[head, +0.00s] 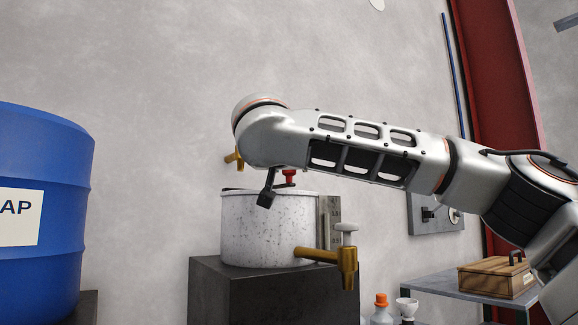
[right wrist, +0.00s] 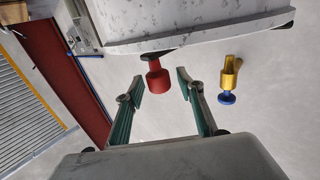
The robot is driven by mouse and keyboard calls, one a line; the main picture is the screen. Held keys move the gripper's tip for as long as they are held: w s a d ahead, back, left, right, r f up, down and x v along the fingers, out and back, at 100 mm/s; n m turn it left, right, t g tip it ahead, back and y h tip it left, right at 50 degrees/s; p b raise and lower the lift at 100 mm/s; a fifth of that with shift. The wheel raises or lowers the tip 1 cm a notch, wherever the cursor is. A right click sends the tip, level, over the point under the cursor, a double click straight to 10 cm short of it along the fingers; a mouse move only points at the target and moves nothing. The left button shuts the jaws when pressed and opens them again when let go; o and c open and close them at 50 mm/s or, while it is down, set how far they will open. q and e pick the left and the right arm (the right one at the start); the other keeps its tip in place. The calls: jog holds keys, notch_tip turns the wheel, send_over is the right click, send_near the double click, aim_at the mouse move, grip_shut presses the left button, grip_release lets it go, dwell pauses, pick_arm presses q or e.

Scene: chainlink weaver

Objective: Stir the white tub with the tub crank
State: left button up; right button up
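The white speckled tub (head: 265,232) stands upright on a dark block. The tub crank's red handle (head: 289,177) shows just above its rim, partly under my right arm. In the right wrist view the red handle (right wrist: 157,80) hangs from a dark crank arm by the tub (right wrist: 200,35). My right gripper (right wrist: 160,82) is open, with one finger on each side of the red handle and visible gaps on both sides. In the head view most of this gripper is hidden behind my wrist; a dark finger part shows above the tub. My left gripper is in neither view.
A brass tap (head: 345,262) sticks out at the tub's lower right. Another brass fitting (head: 234,160) shows behind my wrist. A blue barrel (head: 45,265) stands at left.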

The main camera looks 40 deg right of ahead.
jog(key=v, duration=0.7)
jog(key=shift+s+a, duration=0.2)
jog(key=shift+s, duration=0.05)
jog(key=shift+r, duration=0.1)
